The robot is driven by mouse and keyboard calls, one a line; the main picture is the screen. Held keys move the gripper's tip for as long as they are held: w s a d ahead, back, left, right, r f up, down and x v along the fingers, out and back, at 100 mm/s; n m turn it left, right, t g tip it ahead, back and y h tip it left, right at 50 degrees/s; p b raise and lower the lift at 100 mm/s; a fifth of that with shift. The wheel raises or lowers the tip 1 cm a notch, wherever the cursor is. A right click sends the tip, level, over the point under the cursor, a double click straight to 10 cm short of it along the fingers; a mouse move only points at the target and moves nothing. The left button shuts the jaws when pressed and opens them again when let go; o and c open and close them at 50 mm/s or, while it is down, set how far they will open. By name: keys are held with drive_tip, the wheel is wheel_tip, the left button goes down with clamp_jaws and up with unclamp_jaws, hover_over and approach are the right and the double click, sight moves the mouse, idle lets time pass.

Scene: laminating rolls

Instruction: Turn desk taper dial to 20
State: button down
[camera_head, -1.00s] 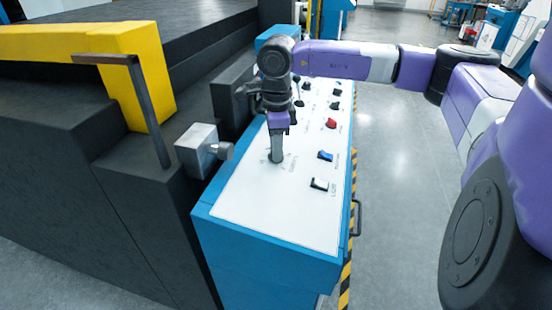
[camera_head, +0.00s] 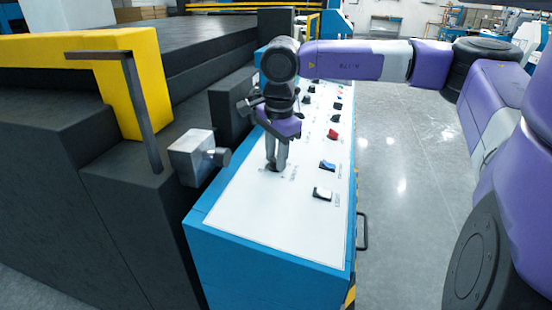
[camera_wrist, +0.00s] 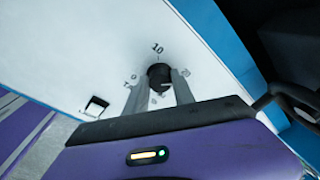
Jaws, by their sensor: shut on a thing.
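The taper dial (camera_wrist: 159,76) is a small round black knob on the white desk panel. In the wrist view, printed marks surround it: "10" above and what looks like "20" at its right. The mark at its left is hard to read. My gripper (camera_wrist: 158,88) is shut on the dial, with one grey finger on each side. In the head view my gripper (camera_head: 275,165) points down at the panel and its fingers mostly hide the dial. I cannot make out where the dial's pointer stands.
The blue desk (camera_head: 262,254) carries a white switch (camera_head: 322,194), a blue switch (camera_head: 327,165), a red switch (camera_head: 332,134) and several black knobs. A metal block with a knob (camera_head: 190,156) and dark machinery stand at the left. Open floor lies at the right.

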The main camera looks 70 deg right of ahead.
idle(0.3)
drive_tip(key=c, duration=1.1)
unclamp_jaws()
drive_tip(key=shift+o, duration=0.2)
drive_tip(key=shift+s+a+r, duration=0.1)
drive_tip(key=shift+a+r, duration=0.05)
drive_tip(key=shift+r, duration=1.15)
drive_tip(key=shift+s+a+r, duration=0.15)
drive_tip(key=shift+a+r, duration=0.05)
drive_tip(key=shift+r, duration=1.1)
drive_tip(key=shift+s+a+r, duration=0.1)
drive_tip(key=shift+a+r, duration=0.05)
drive_tip(key=shift+r, duration=1.15)
